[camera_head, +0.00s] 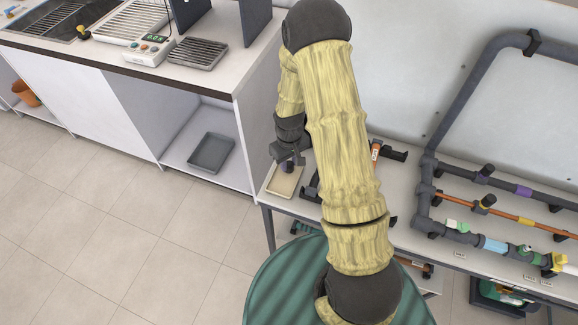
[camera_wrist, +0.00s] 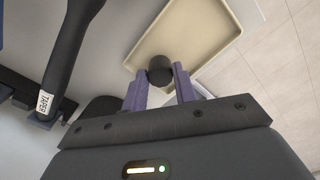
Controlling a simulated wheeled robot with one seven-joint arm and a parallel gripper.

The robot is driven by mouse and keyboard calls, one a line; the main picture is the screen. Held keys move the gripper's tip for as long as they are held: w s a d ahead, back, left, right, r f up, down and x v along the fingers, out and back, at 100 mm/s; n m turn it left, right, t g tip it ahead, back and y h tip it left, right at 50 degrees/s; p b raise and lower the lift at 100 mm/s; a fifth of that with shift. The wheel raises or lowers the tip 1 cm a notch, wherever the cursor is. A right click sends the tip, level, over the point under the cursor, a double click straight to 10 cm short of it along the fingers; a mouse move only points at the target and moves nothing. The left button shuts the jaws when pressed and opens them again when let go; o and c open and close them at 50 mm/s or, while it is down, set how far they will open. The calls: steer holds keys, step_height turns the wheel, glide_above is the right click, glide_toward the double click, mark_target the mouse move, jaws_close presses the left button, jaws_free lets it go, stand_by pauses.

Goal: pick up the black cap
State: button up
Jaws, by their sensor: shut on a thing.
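The black cap (camera_wrist: 160,67) is a small dark round piece in the wrist view. It sits between the purple fingertips of my gripper (camera_wrist: 161,76), which is shut on it. Behind it is a shallow beige tray (camera_wrist: 205,14); whether the cap touches the tray I cannot tell. In the head view my gripper (camera_head: 288,164) is over the beige tray (camera_head: 279,192) at the left end of the pipe bench. The cap is too small and dark to make out there.
A dark pipe with a white label (camera_wrist: 44,101) lies left of my gripper in the wrist view. Pipes with valves (camera_head: 485,200) run along the bench to the right. A grey tray (camera_head: 212,152) sits on a low shelf in the left cabinet. The tiled floor is clear.

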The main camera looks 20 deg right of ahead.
mark_target(289, 164)
step_height(289, 164, up, 10)
steer(key=shift+b, duration=0.3)
stand_by(0.4)
steer(key=shift+w, duration=0.1)
stand_by(0.5)
